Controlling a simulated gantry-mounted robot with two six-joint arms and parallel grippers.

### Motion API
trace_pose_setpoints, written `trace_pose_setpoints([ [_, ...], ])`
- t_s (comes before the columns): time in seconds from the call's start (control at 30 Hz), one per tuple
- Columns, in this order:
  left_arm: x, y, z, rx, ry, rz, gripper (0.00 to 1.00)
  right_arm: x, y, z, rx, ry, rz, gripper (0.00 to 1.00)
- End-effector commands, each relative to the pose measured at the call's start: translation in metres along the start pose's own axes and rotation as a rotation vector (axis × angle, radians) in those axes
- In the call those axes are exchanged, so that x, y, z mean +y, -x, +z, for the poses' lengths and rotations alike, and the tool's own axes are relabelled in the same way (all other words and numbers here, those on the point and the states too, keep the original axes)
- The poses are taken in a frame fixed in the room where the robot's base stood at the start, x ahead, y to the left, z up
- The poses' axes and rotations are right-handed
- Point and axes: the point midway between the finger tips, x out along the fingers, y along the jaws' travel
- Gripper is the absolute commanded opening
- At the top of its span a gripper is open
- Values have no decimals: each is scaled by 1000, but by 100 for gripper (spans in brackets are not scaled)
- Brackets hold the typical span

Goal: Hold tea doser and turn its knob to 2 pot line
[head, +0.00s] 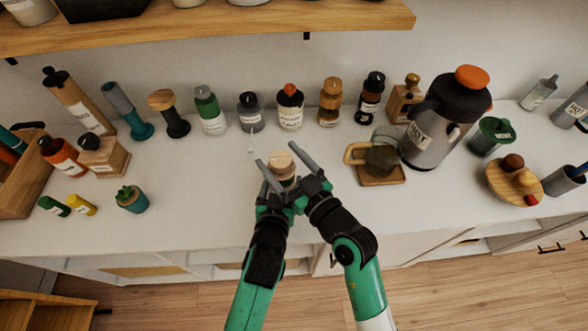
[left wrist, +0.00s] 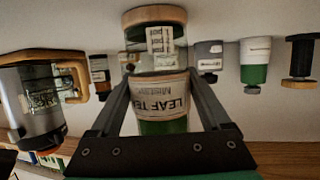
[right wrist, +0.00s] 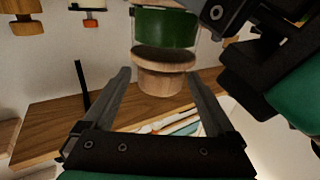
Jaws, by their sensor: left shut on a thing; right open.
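The tea doser is a clear jar with green contents, a LEAF TEA label (left wrist: 160,88) and wooden ends. Its round wooden top (head: 282,162) shows in the head view. The left wrist view, upside down, shows a wooden disc (left wrist: 160,16) at its other end, beside a white strip with small print (left wrist: 160,40) that I cannot read fully. My left gripper (left wrist: 160,78) is shut on the jar's labelled body; its fingers are mostly hidden in the head view. My right gripper (head: 274,151) is open, its fingers on either side of the stepped wooden top (right wrist: 165,78), apparently not gripping it.
Several bottles and jars line the wall, including a green one (head: 210,112). A wooden coaster with a cup (head: 381,180) and a large flask with an orange lid (head: 425,150) stand right. A wooden shelf (head: 220,28) overhangs the back.

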Motion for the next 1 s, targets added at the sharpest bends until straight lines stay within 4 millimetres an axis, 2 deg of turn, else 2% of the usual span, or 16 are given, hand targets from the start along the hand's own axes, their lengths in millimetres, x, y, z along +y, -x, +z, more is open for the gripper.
trace_pose_setpoints([
  [0.17,0,0,0,0,0,0,0,1,34,1,-1,0,3,91],
  [0.4,0,0,0,0,0,0,0,1,91,1,-2,0,3,91],
  [0.5,0,0,0,0,0,0,0,0,105,1,-1,-1,2,91],
  [0.7,0,0,0,0,0,0,0,0,114,0,-2,-1,0,91],
  [1.0,0,0,0,0,0,0,0,1,107,4,-14,-12,-22,92],
])
